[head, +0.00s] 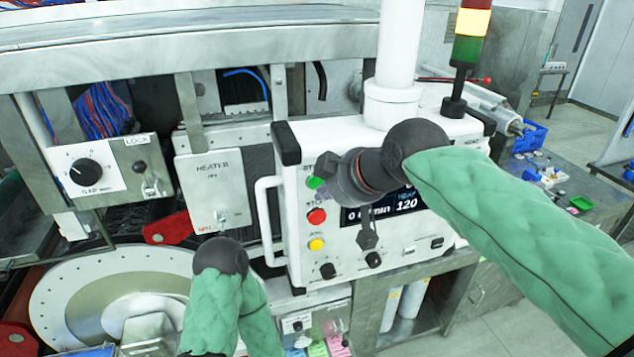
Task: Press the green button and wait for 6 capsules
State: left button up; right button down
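The white control box shows a green button (314,182) at its left, above a red button (317,216) and a yellow button (316,244). My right gripper (328,168) is in front of the box, with its dark tip beside and partly over the green button. I cannot tell whether it touches the button, or whether its fingers are open or shut. My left arm comes up from the bottom, and its gripper is hidden beyond the wrist. No capsule can be made out. A round pale disc (60,300) with holes along its rim lies at lower left.
The box's display (385,208) is partly covered by my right gripper. A white handle (265,225) stands out from the box's left side. A heater panel (215,190) and a knob panel (85,172) are further left. A signal tower (470,40) rises behind, its amber segment bright.

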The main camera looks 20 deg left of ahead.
jog(key=shift+w+a, duration=0.1)
jog(key=shift+w+a, duration=0.15)
jog(key=shift+w, duration=0.1)
